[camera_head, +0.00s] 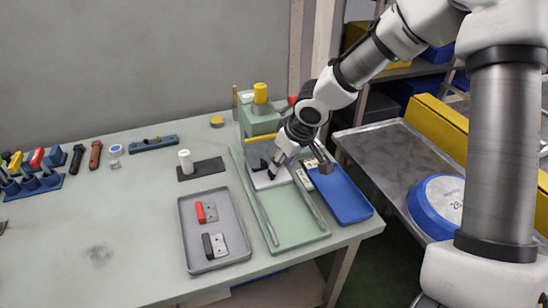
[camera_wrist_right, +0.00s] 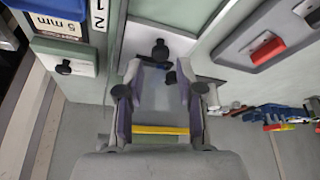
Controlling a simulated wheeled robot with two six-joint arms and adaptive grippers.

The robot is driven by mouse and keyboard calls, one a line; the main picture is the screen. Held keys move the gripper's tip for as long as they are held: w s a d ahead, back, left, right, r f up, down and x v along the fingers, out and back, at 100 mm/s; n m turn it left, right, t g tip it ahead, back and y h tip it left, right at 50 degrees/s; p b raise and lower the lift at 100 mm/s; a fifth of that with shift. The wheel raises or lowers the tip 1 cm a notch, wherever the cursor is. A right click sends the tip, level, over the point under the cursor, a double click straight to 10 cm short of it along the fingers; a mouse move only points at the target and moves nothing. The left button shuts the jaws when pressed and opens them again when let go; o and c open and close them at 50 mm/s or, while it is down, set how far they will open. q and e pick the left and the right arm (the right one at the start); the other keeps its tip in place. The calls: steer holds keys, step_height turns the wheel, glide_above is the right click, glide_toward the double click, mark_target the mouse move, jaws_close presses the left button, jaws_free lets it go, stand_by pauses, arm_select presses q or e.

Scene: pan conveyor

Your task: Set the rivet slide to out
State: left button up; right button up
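The white slide plate (camera_head: 262,180) with a black knob (camera_head: 272,173) sits between the rails of a long green fixture (camera_head: 300,232), near its far end. I take this plate as the rivet slide. My right gripper (camera_head: 279,162) is low over the plate, at the knob. In the right wrist view, my right gripper's fingers (camera_wrist_right: 160,76) are apart, and the black knob (camera_wrist_right: 160,50) shows just beyond the tips on the white plate (camera_wrist_right: 150,32). Whether the fingers touch the knob I cannot tell. My left gripper is not in view.
A blue tray (camera_head: 345,212) lies right of the fixture, a grey tray (camera_head: 203,267) with red and black handled parts lies left. A labelled white plate (camera_wrist_right: 52,56) with its own black knob is close by.

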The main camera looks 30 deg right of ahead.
steer(key=x, duration=0.2)
steer(key=w+b+x, duration=0.1)
steer(key=x, duration=0.2)
steer(key=shift+w+f, duration=0.15)
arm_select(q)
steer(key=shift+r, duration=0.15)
arm_select(e)
steer(key=shift+a, duration=0.1)
steer(key=shift+c, duration=1.1)
jaws_close()
